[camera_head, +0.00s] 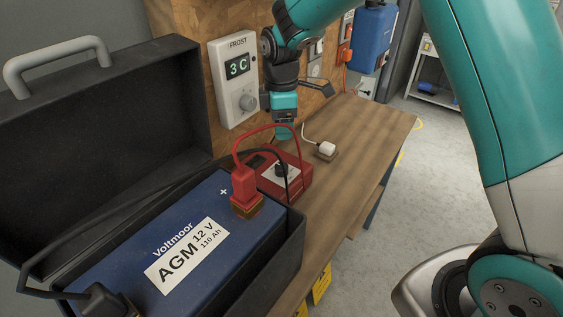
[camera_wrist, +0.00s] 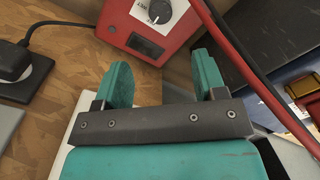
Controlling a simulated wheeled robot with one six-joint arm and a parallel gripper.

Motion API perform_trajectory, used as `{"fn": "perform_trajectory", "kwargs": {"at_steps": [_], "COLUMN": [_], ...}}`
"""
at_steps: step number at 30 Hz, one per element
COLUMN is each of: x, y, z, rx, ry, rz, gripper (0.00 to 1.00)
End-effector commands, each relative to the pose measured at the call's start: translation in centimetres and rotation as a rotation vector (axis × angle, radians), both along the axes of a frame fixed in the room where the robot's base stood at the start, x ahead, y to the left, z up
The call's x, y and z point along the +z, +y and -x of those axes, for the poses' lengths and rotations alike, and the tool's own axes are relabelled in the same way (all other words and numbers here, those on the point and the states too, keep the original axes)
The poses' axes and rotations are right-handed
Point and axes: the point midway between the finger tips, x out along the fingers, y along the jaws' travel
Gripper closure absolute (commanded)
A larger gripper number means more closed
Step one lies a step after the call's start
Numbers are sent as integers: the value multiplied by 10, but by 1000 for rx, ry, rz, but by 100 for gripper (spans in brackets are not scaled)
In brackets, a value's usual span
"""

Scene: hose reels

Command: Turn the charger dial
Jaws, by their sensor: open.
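The charger is a red box (camera_head: 303,181) on the wooden bench, right of the battery. Its black dial (camera_head: 282,170) sits on a white label on the top face. In the wrist view the charger (camera_wrist: 178,45) is at the top, with the dial (camera_wrist: 160,12) cut by the top edge and a dark display below it. My gripper (camera_head: 284,132) is by the charger's far side near the wall, apart from the dial. In the wrist view my gripper (camera_wrist: 163,72) is open, with nothing between its teal fingers; the dial is beyond the fingertips.
A blue battery (camera_head: 130,260) sits in a black case with its lid up. A red clamp (camera_head: 243,188) and red and black cables arch near the charger. A white frost thermostat (camera_head: 231,95) hangs on the wall. A white plug (camera_head: 327,148) lies on the bench; bare bench (camera_head: 365,140) extends right.

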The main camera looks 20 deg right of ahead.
Motion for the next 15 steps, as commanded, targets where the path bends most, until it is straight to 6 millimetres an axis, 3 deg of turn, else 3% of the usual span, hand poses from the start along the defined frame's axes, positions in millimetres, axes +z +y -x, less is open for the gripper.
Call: {"fn": "perform_trajectory", "kwargs": {"at_steps": [9, 15], "x": [-73, -110], "y": [0, 0], "z": [2, 1], "rx": [-1, -1], "ry": [7, 4], "rz": [1, 0], "gripper": [36, 36]}}
